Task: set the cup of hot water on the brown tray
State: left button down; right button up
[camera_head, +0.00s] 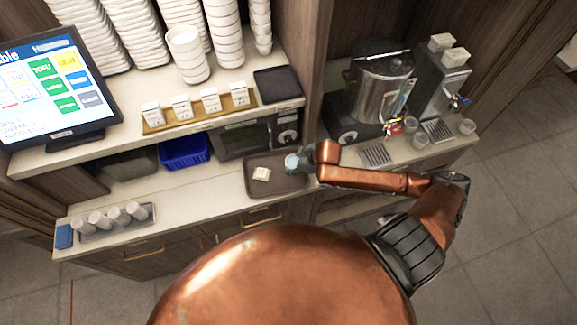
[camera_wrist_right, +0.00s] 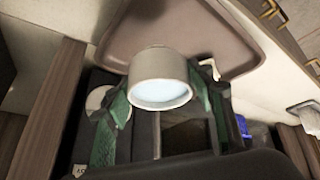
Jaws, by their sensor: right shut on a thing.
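A white cup with pale bluish water (camera_wrist_right: 160,92) is between the green-padded fingers of my right gripper (camera_wrist_right: 160,100), which is shut on it. In the head view the cup (camera_head: 291,162) is small and partly covered by my right gripper (camera_head: 298,160). The brown tray (camera_head: 262,187) lies on the lower counter; the cup is at its right upper part. In the right wrist view the tray (camera_wrist_right: 120,40) lies beyond the cup. I cannot tell whether the cup touches the tray. A small pale item (camera_head: 261,174) lies on the tray. My left gripper is not in view.
A rack of several white cups (camera_head: 115,222) stands at the left of the lower counter. A blue bin (camera_head: 184,152) and a microwave (camera_head: 245,138) sit under the shelf behind the tray. A metal dispenser (camera_head: 380,90) stands at right. The counter left of the tray is clear.

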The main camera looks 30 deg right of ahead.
aim_at(290, 163)
jog(key=x, duration=0.4)
jog(key=shift+w+d, duration=0.1)
jog(key=shift+w, duration=0.35)
jog(key=shift+w+f+p, duration=0.1)
jog(key=shift+f+p, duration=0.5)
jog(key=shift+f, duration=1)
jog(key=o, duration=1.4)
jog(key=shift+c, duration=0.2)
jog(key=v, duration=1.2)
jog(key=shift+b, duration=0.35)
